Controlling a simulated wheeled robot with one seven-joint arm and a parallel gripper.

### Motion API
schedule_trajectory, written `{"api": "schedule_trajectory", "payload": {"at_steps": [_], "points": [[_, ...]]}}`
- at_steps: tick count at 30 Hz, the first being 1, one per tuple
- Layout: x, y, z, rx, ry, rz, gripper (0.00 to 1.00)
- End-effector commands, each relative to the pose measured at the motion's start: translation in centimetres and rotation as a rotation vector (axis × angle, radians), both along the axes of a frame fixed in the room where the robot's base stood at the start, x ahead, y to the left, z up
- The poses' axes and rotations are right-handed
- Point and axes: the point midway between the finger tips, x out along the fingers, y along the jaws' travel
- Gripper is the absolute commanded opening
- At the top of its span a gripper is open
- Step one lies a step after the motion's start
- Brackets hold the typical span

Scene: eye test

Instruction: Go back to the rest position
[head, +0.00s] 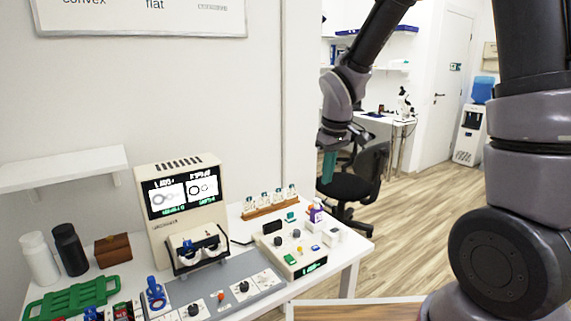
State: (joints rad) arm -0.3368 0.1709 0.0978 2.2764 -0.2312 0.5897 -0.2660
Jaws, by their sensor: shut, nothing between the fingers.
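My gripper (328,165) hangs from my arm in the upper middle of the head view, pointing down, with green fingers. It is shut and empty. It is in the air to the right of the white table (358,246) and touches nothing that I can see. Behind it in the picture is a black office chair (346,187).
On the table stand a beige machine with a screen (183,193), a control box with knobs (297,246), a wooden rack of small bottles (270,202), a green tray (72,298), and white (38,258) and black (70,249) bottles. Wooden floor (425,225) lies clear at right.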

Motion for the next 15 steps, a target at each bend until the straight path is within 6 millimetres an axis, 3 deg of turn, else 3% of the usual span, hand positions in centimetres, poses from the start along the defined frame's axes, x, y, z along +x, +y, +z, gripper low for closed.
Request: {"api": "schedule_trajectory", "payload": {"at_steps": [1,6,15], "points": [[-0.3,-1.5,2.5,0.023,-0.031,-0.071,0.0],[-2.5,-6.0,9.1,0.115,-0.104,-0.311,0.0],[-9.3,-11.8,17.4,0.322,-0.22,-0.688,0.0]]}}
